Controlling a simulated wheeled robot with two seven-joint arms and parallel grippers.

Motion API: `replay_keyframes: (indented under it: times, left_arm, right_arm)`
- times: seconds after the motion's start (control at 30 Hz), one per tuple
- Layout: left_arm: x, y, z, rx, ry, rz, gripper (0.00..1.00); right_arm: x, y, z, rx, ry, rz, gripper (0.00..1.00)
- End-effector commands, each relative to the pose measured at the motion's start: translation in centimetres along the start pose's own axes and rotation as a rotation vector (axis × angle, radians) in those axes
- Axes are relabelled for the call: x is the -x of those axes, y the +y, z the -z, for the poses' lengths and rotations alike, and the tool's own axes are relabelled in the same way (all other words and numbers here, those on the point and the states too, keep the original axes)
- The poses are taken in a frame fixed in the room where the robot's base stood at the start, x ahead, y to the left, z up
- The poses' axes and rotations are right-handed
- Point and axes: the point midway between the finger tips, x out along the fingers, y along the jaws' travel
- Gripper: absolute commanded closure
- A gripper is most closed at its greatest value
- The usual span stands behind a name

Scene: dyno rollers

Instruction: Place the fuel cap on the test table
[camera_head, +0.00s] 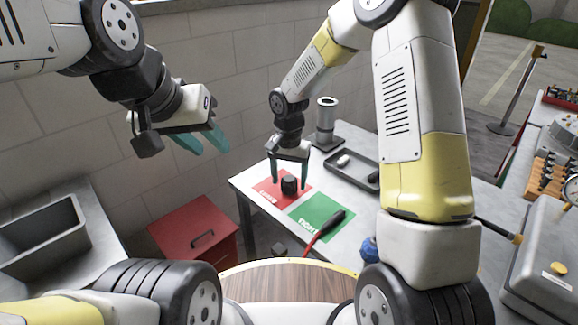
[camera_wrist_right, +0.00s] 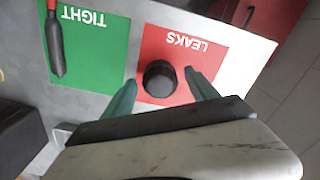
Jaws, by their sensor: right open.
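The black round fuel cap (camera_head: 289,185) stands on the red mat (camera_head: 268,193) on the grey test table (camera_head: 345,240). In the right wrist view the cap (camera_wrist_right: 159,78) lies on the red mat marked LEAKS (camera_wrist_right: 190,50). My right gripper (camera_head: 290,180) is open over the cap, with one teal finger on each side of it. In the right wrist view the right gripper (camera_wrist_right: 160,90) shows gaps between its fingers and the cap. My left gripper (camera_head: 205,145) is open and empty in the air at the left, away from the table.
A green mat (camera_head: 312,214) marked TIGHT lies beside the red one, with a black-handled red tool (camera_head: 328,226) across it. A dark tray (camera_head: 352,168) with small parts and a metal cylinder (camera_head: 326,118) stand at the back. A red cabinet (camera_head: 190,225) stands left of the table.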

Motion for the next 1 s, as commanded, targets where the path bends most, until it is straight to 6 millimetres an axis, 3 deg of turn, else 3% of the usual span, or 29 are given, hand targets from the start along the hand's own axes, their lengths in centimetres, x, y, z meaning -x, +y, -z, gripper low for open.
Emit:
replay_keyframes:
  times: [0.4, 0.7, 0.87, 1.0]
  left_arm:
    - [0.0, 0.0, 0.0, 0.0, 0.0, 0.0, 0.64]
    - [0.0, 0.0, 0.0, 0.0, 0.0, 0.0, 0.64]
    - [0.0, 0.0, 0.0, 0.0, 0.0, 0.0, 0.64]
    - [0.0, 0.0, 0.0, 0.0, 0.0, 0.0, 0.64]
  right_arm:
    - [8.4, -0.1, 0.1, -0.001, 0.005, 0.003, 0.32]
    - [11.8, 0.2, 0.0, 0.002, 0.005, 0.003, 0.32]
    - [14.7, 2.3, -0.6, 0.031, 0.043, 0.03, 0.32]
    - [18.6, 6.0, -2.2, 0.085, 0.11, 0.075, 0.32]
